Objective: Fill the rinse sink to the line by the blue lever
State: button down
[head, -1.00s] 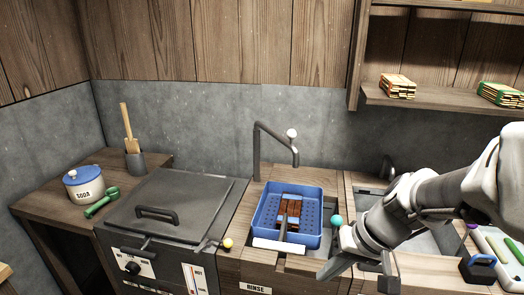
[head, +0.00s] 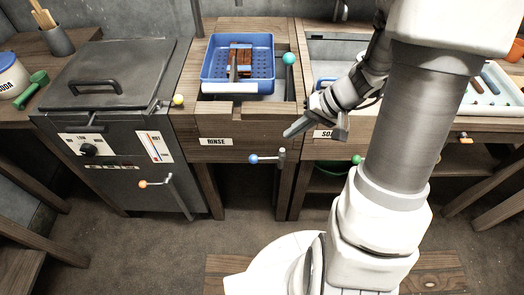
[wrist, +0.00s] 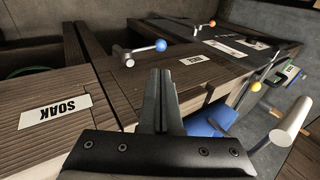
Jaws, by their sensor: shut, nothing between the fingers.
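The blue lever (head: 253,159), a short metal bar with a blue ball end, is on the front of the rinse counter below the RINSE label (head: 217,141); its ball points left. It also shows in the wrist view (wrist: 161,45), just beyond the fingertips. My gripper (head: 290,131) is shut and empty, above and slightly right of the lever, apart from it; its fingers show in the wrist view (wrist: 164,75). The rinse sink (head: 284,90) holds a blue perforated basket (head: 210,84) with brown pieces in it. I cannot make out the water level or fill line.
A teal ball knob (head: 289,58) stands at the sink's right edge. Left is a grey lidded vat (head: 110,75) with a yellow knob (head: 178,100) and an orange-tipped lever (head: 143,184). A green-tipped lever (head: 356,159) is under the soak side. The floor in front is open.

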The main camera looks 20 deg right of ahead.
aim_at(257, 157)
jog(key=b+x, duration=0.4)
jog(key=x, duration=1)
